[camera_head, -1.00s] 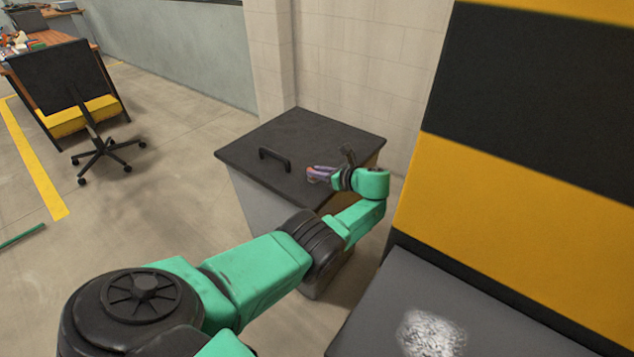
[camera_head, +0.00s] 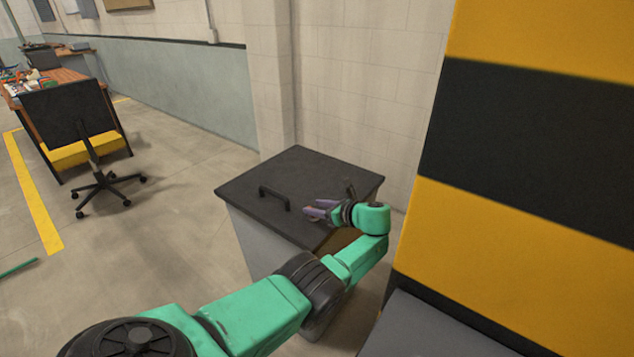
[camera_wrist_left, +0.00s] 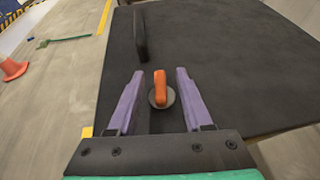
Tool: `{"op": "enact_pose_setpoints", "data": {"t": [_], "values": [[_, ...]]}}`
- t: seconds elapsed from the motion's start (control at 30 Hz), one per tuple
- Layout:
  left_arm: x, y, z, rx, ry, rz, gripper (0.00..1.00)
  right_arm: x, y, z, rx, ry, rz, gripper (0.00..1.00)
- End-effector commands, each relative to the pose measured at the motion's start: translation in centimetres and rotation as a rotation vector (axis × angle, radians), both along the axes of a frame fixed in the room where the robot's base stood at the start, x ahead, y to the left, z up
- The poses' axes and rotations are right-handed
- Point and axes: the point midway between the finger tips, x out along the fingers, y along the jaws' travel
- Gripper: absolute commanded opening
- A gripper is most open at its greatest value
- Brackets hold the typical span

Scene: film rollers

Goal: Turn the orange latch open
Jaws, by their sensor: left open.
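The orange latch (camera_wrist_left: 160,88) shows in the left wrist view, on a round grey base on the dark lid. It points roughly away from my wrist, along the line of the fingers. My left gripper (camera_wrist_left: 158,90) is open, with one purple finger on each side of the latch and a gap to both. In the head view my left gripper (camera_head: 320,210) is over the right part of the black lid (camera_head: 300,165) of a grey box; the latch cannot be made out there. My right gripper is not in view.
A black handle (camera_head: 274,198) stands on the lid; it also shows in the wrist view (camera_wrist_left: 139,35). A yellow and black striped panel (camera_head: 530,150) rises at the right. A wall is behind the box. An office chair (camera_head: 95,185) and an orange cone (camera_wrist_left: 13,68) stand away on the floor.

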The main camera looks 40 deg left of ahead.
Motion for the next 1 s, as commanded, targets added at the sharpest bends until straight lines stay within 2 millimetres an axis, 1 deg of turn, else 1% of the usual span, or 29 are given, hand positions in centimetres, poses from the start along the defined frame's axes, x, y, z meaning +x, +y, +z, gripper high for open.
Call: {"op": "enact_pose_setpoints", "data": {"t": [0.03,0.07,0.17,0.27,0.37,0.5,0.6,0.73,1.0], "values": [[0.0,0.0,1.7,0.001,-0.001,0.000,0.50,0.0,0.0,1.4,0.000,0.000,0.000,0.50],[0.0,0.0,2.6,0.001,-0.003,0.001,0.50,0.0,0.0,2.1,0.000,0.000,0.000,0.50],[0.0,0.0,5.6,0.001,-0.005,0.001,0.50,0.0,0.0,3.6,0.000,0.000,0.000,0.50],[0.0,0.0,8.4,0.000,-0.005,0.000,0.50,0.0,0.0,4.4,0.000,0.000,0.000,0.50],[0.0,0.0,11.3,0.001,-0.005,0.000,0.50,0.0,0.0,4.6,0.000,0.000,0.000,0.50],[0.1,0.0,15.1,0.000,-0.006,0.000,0.50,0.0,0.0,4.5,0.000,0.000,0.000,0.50],[0.1,0.0,17.3,0.000,-0.005,0.000,0.50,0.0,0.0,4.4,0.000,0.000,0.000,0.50],[0.0,0.0,18.7,0.000,-0.001,-0.001,0.50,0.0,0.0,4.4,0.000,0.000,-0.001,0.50],[0.0,0.0,18.9,0.000,0.000,0.000,0.50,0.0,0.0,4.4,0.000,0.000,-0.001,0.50]]}}
